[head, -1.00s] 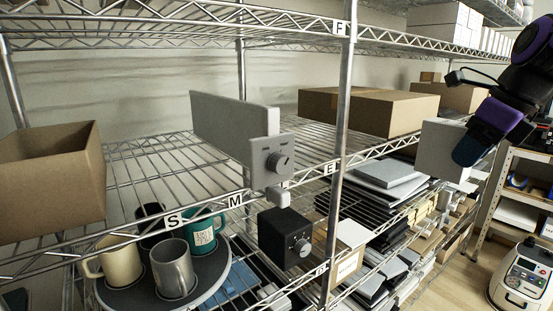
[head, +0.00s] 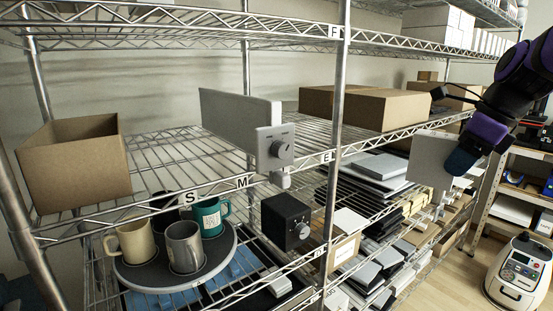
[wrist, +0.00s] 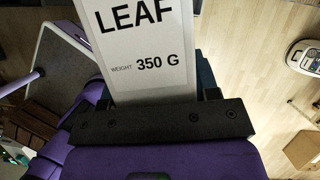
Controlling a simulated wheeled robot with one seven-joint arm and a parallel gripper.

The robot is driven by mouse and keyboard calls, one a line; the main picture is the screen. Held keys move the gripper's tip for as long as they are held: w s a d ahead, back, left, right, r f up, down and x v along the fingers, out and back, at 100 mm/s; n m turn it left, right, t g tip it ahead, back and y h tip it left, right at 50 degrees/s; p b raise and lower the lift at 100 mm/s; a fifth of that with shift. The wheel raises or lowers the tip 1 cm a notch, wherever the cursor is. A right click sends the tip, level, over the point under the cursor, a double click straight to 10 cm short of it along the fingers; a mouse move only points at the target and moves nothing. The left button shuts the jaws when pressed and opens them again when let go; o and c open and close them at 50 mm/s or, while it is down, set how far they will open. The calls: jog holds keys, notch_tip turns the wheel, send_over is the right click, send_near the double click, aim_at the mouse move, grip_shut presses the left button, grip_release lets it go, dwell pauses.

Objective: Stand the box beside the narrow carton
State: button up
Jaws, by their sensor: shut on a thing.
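My gripper (head: 460,163) is at the right in the head view, in front of the shelf rack, shut on a pale box (head: 427,158). In the wrist view the box (wrist: 145,45) shows a white face printed "LEAF" and "WEIGHT: 350 G", between the fingers of my gripper (wrist: 160,98). The box is held in the air, clear of the shelves. Two brown cartons, one at the left (head: 318,101) and one at the right (head: 390,110), lie on the middle shelf. I cannot tell which carton is the narrow one.
An open brown box (head: 75,175) sits on the shelf at left. Mugs stand on a round tray (head: 160,283) below. A white machine (head: 520,272) stands on the floor.

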jog(key=w+f+n+g+y, duration=0.1)
jog(key=w+f+n+g, duration=0.1)
jog(key=w+f+n, duration=0.6)
jog(key=w+a+f+n+g+h, duration=0.1)
jog(key=w+f+n, duration=0.1)
jog(key=f+n, duration=0.4)
jog(key=w+a+f+n+g+h, duration=0.1)
jog(key=f+n, duration=0.5)
jog(key=f, duration=1)
jog(key=w+a+f+n+g+h, duration=0.1)
jog(key=w+f+n+g+h, duration=0.1)
jog(key=f+n, duration=0.4)
notch_tip(320, 180, down, 6)
jog(key=shift+w+a+r+g, duration=0.15)
jog(key=shift+w+a+g, duration=0.15)
jog(key=shift+w+g, duration=0.3)
